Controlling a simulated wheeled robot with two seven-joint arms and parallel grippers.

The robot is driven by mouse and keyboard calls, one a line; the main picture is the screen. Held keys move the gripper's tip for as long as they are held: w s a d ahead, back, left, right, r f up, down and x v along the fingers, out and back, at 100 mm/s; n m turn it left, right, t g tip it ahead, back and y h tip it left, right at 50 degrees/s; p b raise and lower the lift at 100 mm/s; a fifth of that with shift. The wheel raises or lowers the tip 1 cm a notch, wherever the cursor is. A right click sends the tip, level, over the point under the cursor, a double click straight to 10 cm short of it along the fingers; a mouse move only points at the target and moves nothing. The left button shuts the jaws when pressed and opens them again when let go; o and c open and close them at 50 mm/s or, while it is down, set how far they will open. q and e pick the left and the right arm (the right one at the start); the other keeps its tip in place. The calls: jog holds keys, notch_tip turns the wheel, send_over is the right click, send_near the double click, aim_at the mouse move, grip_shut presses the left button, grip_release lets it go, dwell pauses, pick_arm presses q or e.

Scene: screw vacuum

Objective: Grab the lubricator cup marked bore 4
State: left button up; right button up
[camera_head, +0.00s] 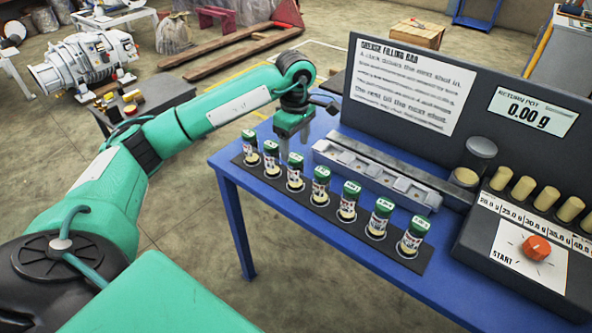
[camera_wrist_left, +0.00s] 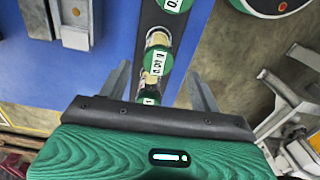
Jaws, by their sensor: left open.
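Several lubricator cups with green lids and pale filling stand upright in a row on a dark strip (camera_head: 332,217). Their markings are too small to read, so I cannot tell which is bore 4. The third cup from the left (camera_head: 295,172) and the fourth (camera_head: 320,186) stand near the middle. My left gripper (camera_head: 292,148) points down, open and empty, just above and behind the third cup. In the left wrist view my left gripper (camera_wrist_left: 160,80) has its fingers apart on either side of the row, with a cup (camera_wrist_left: 155,62) showing between them. My right gripper is not in view.
The blue table (camera_head: 262,190) also carries a grey slotted rail (camera_head: 375,170) behind the cups. A dark panel (camera_head: 425,90) rises at the back. A dosing unit with a red knob (camera_head: 537,247) and a clear pot (camera_head: 478,155) stand at the right.

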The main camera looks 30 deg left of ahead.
aim_at(295, 166)
pick_arm(q)
notch_tip(295, 166, down, 3)
jog(key=shift+f, duration=0.15)
jog(key=shift+w+f+p, duration=0.1)
jog(key=shift+f+p, duration=0.55)
jog(key=shift+f, duration=1.75)
jog(key=c, duration=1.1)
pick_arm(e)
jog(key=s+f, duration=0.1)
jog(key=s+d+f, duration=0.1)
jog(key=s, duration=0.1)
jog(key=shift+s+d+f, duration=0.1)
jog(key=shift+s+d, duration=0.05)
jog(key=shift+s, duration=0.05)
pick_arm(q)
jog(key=shift+r, duration=0.1)
